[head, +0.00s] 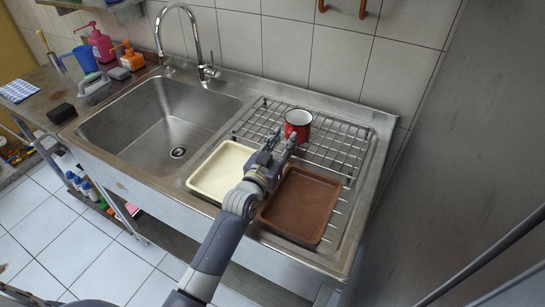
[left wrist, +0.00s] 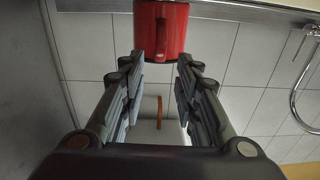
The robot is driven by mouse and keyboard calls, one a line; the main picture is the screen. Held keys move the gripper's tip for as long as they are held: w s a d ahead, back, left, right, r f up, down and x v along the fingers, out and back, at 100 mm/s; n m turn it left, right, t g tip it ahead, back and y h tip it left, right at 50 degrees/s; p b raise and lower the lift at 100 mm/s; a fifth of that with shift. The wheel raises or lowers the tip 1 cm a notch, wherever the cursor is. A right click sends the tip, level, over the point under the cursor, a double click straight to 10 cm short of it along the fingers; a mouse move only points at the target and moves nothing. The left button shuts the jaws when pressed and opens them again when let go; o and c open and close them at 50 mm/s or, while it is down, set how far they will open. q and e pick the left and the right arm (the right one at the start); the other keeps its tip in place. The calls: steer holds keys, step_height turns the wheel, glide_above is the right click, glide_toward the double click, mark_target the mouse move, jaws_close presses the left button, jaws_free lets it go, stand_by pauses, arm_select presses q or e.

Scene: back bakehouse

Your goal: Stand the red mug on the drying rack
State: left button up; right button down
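The red mug (head: 298,124), pale inside with a dark rim, stands upright on the wire drying rack (head: 338,150), near its back edge. In the left wrist view the mug (left wrist: 160,32) shows at the top, just beyond my fingertips, with what looks like its handle facing me. My left gripper (head: 283,139) is in front of the mug. Its two fingers are spread apart with nothing between them; in the left wrist view the gripper (left wrist: 163,58) is open too. Whether a fingertip touches the mug, I cannot tell. My right gripper is not in view.
A cream tray (head: 192,181) and a brown tray (head: 327,236) lie in front of the rack, either side of my left arm. The steel sink (head: 150,125) with its tap (head: 206,70) is to the left. A tiled wall (head: 338,62) stands close behind.

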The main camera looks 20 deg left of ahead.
arm_select(q)
steer(key=s, duration=0.5)
steer(key=s+a+b, duration=0.1)
steer(key=s, duration=0.1)
steer(key=shift+s+a, duration=0.1)
steer(key=shift+s, duration=0.2)
